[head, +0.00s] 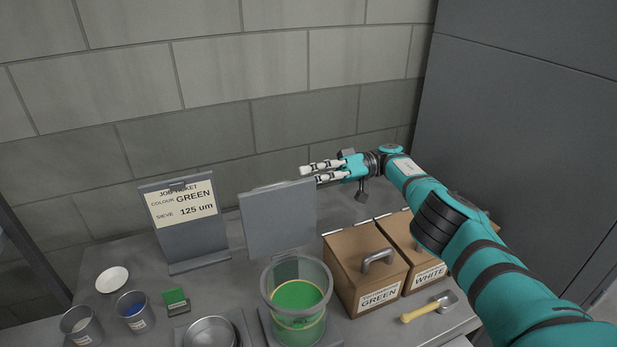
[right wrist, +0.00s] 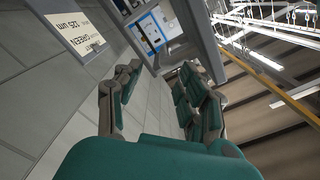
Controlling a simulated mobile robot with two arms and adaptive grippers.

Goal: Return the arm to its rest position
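My right arm (head: 497,265) is teal with dark bands and reaches in from the lower right. Its right gripper (head: 309,174) is raised above the back of the bench, pointing left, over the upper right corner of a grey upright panel. In the right wrist view the fingers of this gripper (right wrist: 160,72) stand apart with nothing seen between them. My left arm and gripper are not in view.
Below are a clear container with green contents (head: 297,299), brown lidded boxes labelled GREEN (head: 350,275) and WHITE (head: 412,240), and a yellow-handled scoop (head: 428,308). A job ticket stand (head: 185,222), cups (head: 134,311) and a white dish (head: 112,279) are left. Walls stand behind and right.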

